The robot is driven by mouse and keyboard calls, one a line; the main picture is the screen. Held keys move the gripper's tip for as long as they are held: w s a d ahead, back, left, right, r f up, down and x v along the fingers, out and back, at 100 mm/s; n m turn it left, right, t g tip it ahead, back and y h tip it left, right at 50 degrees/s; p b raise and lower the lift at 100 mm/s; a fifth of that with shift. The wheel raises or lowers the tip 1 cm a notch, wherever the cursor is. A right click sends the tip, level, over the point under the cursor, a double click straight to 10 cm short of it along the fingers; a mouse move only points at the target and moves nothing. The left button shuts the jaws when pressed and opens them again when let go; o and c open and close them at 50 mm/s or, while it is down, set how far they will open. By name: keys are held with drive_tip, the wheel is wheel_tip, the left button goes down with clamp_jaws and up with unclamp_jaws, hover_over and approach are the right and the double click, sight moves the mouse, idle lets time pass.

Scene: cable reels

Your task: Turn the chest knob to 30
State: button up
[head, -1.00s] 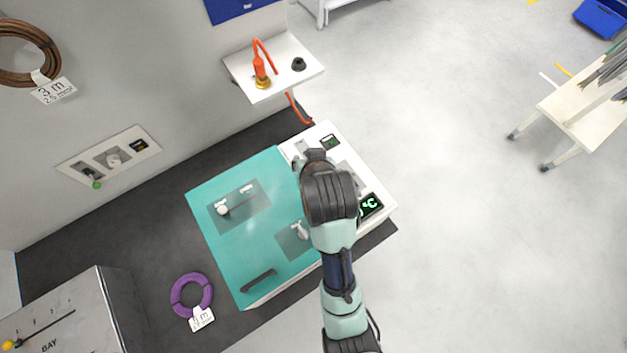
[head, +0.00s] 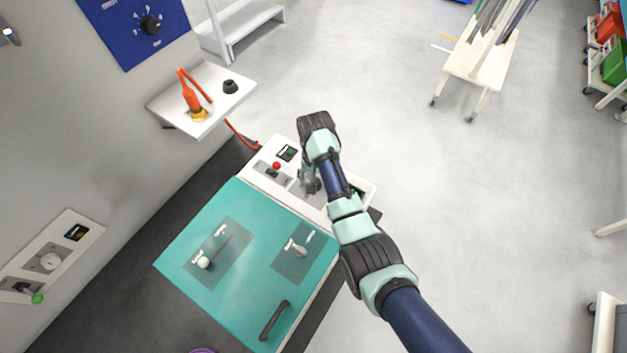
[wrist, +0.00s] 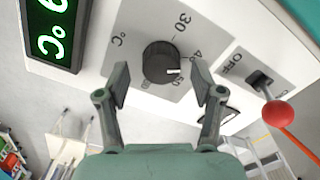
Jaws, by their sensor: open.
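The chest (head: 188,262) has a teal lid and a white control panel along its far right side. The black round knob (wrist: 160,60) sits on a grey dial plate marked °C, with 30, 40 and further numbers around it. Its white pointer mark points right in the wrist view, below the 40, towards what looks like 50. My gripper (wrist: 162,82) is open, with one finger on each side of the knob in that view. I cannot tell whether they touch it. In the head view my gripper (head: 311,183) is over the panel, and the knob is hidden by my arm.
Next to the dial is a switch with a red ball end (wrist: 278,113), by an OFF label. A green-lit °C display (wrist: 52,32) is on its other side. A wall shelf (head: 222,104) holds an orange tool (head: 190,98).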

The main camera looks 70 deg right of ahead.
drive_tip(key=shift+f, duration=0.65)
drive_tip(key=shift+w, duration=0.1)
drive_tip(key=c, duration=1.1)
drive_tip(key=shift+c, duration=0.2)
drive_tip(key=shift+r+n+p, duration=0.1)
drive_tip(key=shift+n+p, duration=0.2)
drive_tip(key=shift+r+n+p, duration=0.1)
drive_tip(key=shift+n+p, duration=0.55)
drive_tip(key=shift+n, duration=0.25)
drive_tip(key=n+p, duration=0.1)
drive_tip(key=n, duration=0.2)
drive_tip(key=shift+n+p, duration=0.3)
drive_tip(key=shift+p, duration=0.1)
drive_tip(key=n+p, duration=0.1)
drive_tip(key=n, duration=0.4)
drive_tip(key=shift+n+p, duration=0.35)
drive_tip(key=shift+n, duration=0.05)
